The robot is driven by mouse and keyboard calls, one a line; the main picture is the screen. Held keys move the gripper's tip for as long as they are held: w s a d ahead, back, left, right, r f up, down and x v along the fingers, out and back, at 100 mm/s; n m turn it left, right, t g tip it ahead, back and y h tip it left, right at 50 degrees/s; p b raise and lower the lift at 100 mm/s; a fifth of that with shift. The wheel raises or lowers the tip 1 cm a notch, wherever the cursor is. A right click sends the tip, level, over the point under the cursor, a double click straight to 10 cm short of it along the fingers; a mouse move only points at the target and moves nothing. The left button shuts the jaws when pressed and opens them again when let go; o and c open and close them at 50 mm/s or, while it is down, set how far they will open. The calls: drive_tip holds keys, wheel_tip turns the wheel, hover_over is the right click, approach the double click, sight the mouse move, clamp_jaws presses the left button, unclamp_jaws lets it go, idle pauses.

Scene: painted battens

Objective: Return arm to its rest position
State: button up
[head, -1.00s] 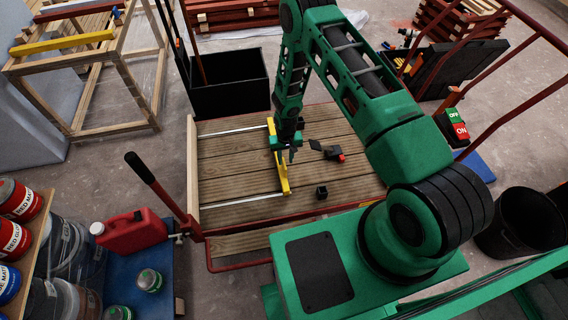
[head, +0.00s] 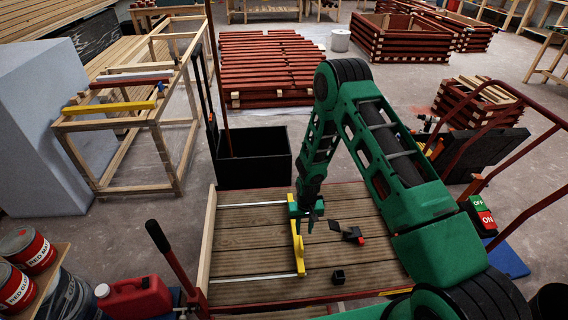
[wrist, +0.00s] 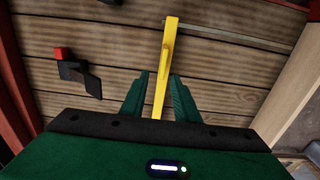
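My gripper (head: 308,212) hangs over the plank deck of a cart, at the yellow batten (head: 298,255) lying there. In the wrist view my gripper (wrist: 161,75) is open. Its two green fingers stand on either side of the yellow batten (wrist: 166,50), with a gap on each side. The batten rests across two thin metal rails (head: 247,277). My green arm bends down from the right of the head view. I cannot tell the exact height of the fingertips above the deck.
A black clamp-like piece with a red end (head: 352,235) and a small black block (head: 338,276) lie on the deck (head: 240,240). A black bin (head: 255,165) stands behind it. A wooden rack (head: 150,122) at left holds a yellow and a red batten. A red can (head: 135,299) is front left.

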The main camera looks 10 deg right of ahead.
drive_tip(key=s+d+r+m, duration=0.15)
drive_tip(key=d+r, duration=0.35)
drive_tip(key=r, duration=0.6)
drive_tip(key=s+d+r+h, duration=0.1)
drive_tip(key=s+d+r, duration=0.1)
drive_tip(key=d+r, duration=0.65)
drive_tip(key=s+d+r+m, duration=0.1)
drive_tip(key=s+d+r, duration=0.15)
drive_tip(key=r, duration=1.05)
drive_tip(key=s+d+r+m, duration=0.1)
drive_tip(key=s+d+r, duration=0.4)
drive_tip(key=s+r, duration=0.8)
drive_tip(key=s+r+m, duration=0.1)
drive_tip(key=s+r, duration=0.1)
drive_tip(key=s, duration=0.6)
drive_tip(key=s+r+m+y, duration=0.1)
drive_tip(key=s+r, duration=0.1)
drive_tip(key=s, duration=0.6)
drive_tip(key=shift+s+a+r, duration=0.3)
drive_tip(key=shift+r, duration=0.05)
